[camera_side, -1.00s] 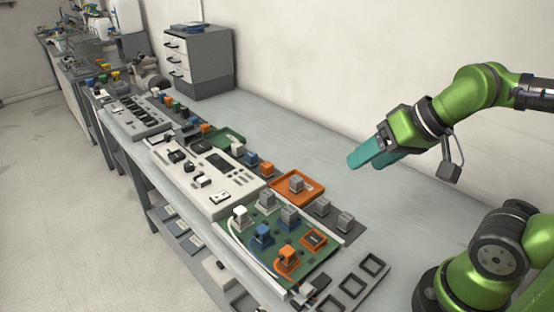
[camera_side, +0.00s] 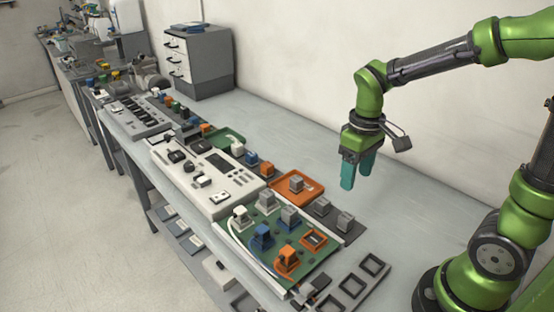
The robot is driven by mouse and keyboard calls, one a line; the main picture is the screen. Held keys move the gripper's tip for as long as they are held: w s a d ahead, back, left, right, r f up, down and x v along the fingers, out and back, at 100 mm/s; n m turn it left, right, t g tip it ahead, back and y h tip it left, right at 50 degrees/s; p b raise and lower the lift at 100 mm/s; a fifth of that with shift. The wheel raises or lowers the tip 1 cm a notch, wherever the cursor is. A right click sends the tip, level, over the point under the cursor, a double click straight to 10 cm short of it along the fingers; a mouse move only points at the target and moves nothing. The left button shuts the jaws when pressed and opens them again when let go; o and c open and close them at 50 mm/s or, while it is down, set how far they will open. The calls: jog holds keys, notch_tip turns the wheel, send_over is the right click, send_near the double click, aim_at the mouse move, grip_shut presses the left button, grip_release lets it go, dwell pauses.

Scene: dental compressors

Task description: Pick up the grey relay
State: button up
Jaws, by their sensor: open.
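Several grey relays are in view. One grey relay (camera_side: 296,183) sits in the orange tray (camera_side: 313,197). Two more stand on the green board, one grey relay (camera_side: 268,200) toward the back and another grey relay (camera_side: 290,216) beside it. A further grey relay (camera_side: 345,222) stands on a dark strip right of the board, with a lower grey piece (camera_side: 322,206) next to it. My gripper (camera_side: 356,179) has teal fingers pointing down. It is open and empty, above the bench to the right of the orange tray, apart from all relays.
The green board (camera_side: 309,270) also holds a white relay (camera_side: 241,217), a blue relay (camera_side: 262,236), an orange relay (camera_side: 287,259) and an empty orange frame (camera_side: 314,239). A grey rack (camera_side: 335,303) with square openings lies in front.

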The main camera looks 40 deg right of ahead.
aim_at(347, 216)
notch_tip(347, 216, down, 14)
jog(key=shift+w+f, duration=0.15)
jog(key=shift+f, duration=0.05)
dwell(0.4)
jog(key=shift+c, duration=0.3)
jog(key=c, duration=1)
